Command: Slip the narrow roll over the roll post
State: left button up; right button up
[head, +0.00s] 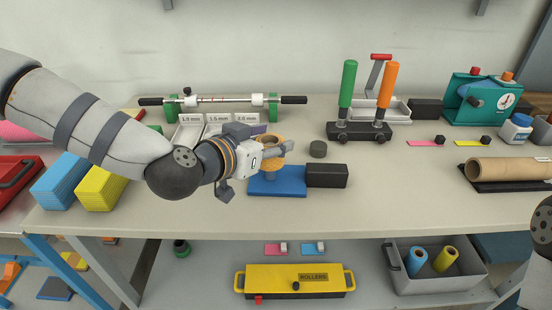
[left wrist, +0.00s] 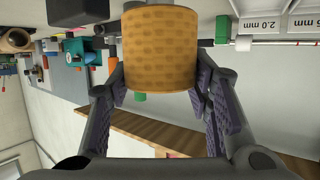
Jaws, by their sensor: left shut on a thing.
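The narrow roll (head: 271,168) is a tan cylinder, partly covered by my left gripper in the head view. My left gripper (head: 287,149) is shut on it. In the left wrist view the roll (left wrist: 161,50) stands between the two fingers. A blue base (head: 277,186) lies directly below the roll in the head view. No post shows clearly; it may be hidden by the roll and gripper, so I cannot tell whether the roll is around it or above it. My right gripper is not in view; only a piece of my right arm shows at the right edge.
Thickness-labelled trays (head: 219,118) and a green-ended roller stand (head: 273,106) are behind the gripper. Blue (head: 62,181) and yellow (head: 101,188) stacks lie left. The front table strip is clear.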

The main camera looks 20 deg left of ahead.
aim_at(271, 178)
pick_arm(q)
notch_tip(271, 178, down, 4)
jog(key=shift+f+b, duration=0.25)
jog(key=shift+b, duration=0.25)
jog(key=shift+r, duration=0.25)
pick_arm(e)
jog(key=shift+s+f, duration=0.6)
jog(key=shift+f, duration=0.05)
pick_arm(q)
jog(key=shift+f, duration=0.15)
jog(key=o, duration=1.1)
jog(key=shift+w, duration=0.1)
